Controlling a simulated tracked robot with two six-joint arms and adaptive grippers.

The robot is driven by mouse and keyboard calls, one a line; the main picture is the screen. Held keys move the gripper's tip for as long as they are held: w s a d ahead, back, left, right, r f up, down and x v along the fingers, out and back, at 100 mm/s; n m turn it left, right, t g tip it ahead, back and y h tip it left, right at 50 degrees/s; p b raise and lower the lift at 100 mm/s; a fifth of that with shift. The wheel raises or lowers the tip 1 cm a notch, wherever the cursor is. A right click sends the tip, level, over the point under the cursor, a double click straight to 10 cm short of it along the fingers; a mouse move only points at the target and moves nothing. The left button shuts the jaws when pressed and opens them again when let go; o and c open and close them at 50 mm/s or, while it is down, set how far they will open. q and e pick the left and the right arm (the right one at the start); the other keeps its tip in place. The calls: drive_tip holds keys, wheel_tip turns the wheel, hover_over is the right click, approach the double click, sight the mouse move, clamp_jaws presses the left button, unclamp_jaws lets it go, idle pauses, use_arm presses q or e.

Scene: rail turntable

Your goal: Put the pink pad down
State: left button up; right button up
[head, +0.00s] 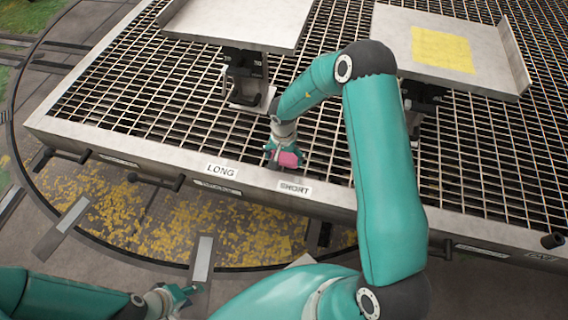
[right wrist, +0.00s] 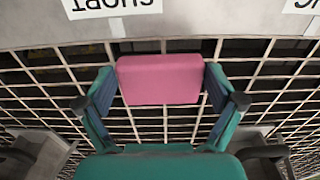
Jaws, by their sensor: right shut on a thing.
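The pink pad (head: 289,159) is a small block over the metal grating, just behind the front rim and the SHORT label (head: 295,188). My right gripper (head: 283,152) is shut on it. In the right wrist view the pink pad (right wrist: 160,79) sits between the two fingers of my right gripper (right wrist: 160,88), its long side spanning the gap. Whether it touches the grating or hangs a little above it, I cannot tell. My left gripper (head: 181,296) is low at the bottom left, away from the pad; its opening is unclear.
The grating (head: 130,98) is bare around the pad. A LONG label (head: 222,171) is on the rim to the left. Two raised pale plates stand behind: a left one (head: 240,22), and a right one (head: 395,40) with a yellow square (head: 442,50). Yellow leaves lie below the rim.

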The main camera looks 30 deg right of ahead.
sight(284, 159)
wheel_tip(284, 159, down, 3)
drive_tip(key=shift+r+b, duration=0.1)
drive_tip(key=shift+b, duration=0.35)
use_arm(q)
drive_tip(key=shift+f, duration=0.65)
drive_tip(key=shift+r, duration=0.1)
drive_tip(key=shift+r+p, duration=0.2)
drive_tip(key=shift+p, duration=0.15)
use_arm(e)
drive_tip(key=shift+f, duration=0.25)
drive_tip(key=shift+f, duration=0.15)
drive_tip(key=o, duration=0.7)
drive_tip(key=shift+f, duration=0.15)
